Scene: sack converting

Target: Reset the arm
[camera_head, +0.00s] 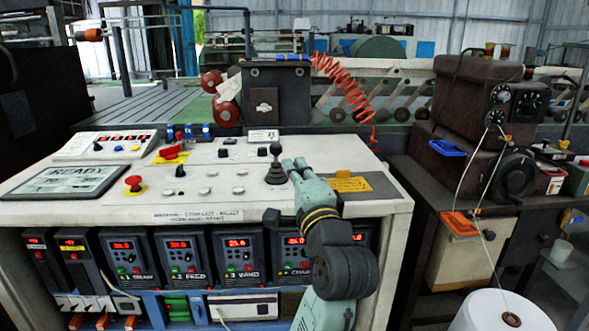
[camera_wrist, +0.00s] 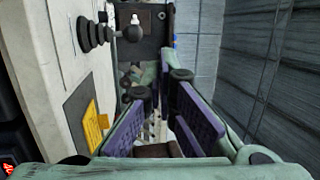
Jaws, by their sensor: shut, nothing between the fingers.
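My gripper (camera_head: 294,164) is pale green and stands over the right part of the white control console (camera_head: 120,205), close to the black joystick lever (camera_head: 275,165). It is shut and empty. In the wrist view my gripper's purple-padded fingers (camera_wrist: 162,90) show with no object held between them. The joystick lever also shows in the wrist view (camera_wrist: 128,34), ahead and to the left of the fingers. From the head view I cannot tell whether the fingertips touch the lever.
A yellow label (camera_head: 352,185) lies just right of my gripper. A red mushroom button (camera_head: 134,183) and a READY display (camera_head: 62,181) are at the left. A dark bench (camera_head: 420,195) stands right, with a white roll (camera_head: 500,312) in front. Space above the console is open.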

